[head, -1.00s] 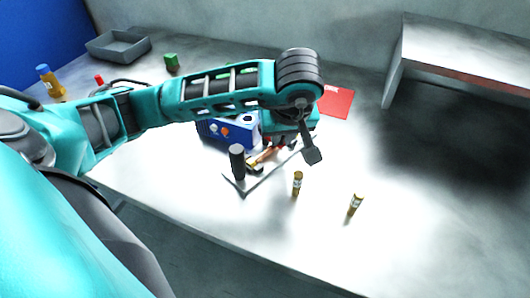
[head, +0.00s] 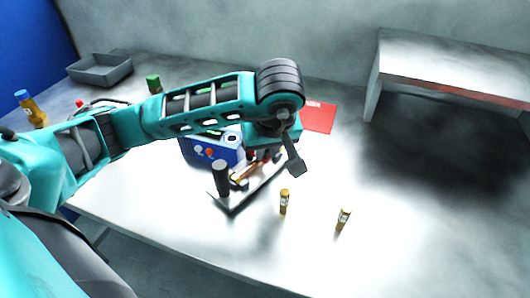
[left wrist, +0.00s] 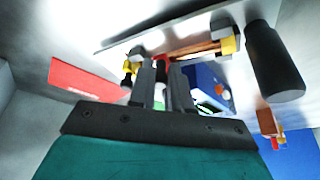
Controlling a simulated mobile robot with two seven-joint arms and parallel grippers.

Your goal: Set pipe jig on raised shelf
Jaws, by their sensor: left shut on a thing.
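The pipe jig (head: 243,198) is a thin pale plate with a dark upright cylinder, a copper pipe and yellow-and-black clamps. My left gripper (head: 264,156) is above its far part and shut on it; the arm partly hides the grip. In the left wrist view the fingers (left wrist: 164,72) meet a small red part near the plate. The jig's near edge looks slightly off the table, with a dark shadow under it. The raised shelf (head: 450,68) is a pale slab on side supports at the back right. My right gripper is not in view.
A blue box (head: 212,149) stands close behind the jig, and a red sheet (head: 318,117) lies behind the gripper. Two small amber vials (head: 284,202) (head: 343,219) stand to the right. A grey tray (head: 100,70) is at the far left. Table before the shelf is clear.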

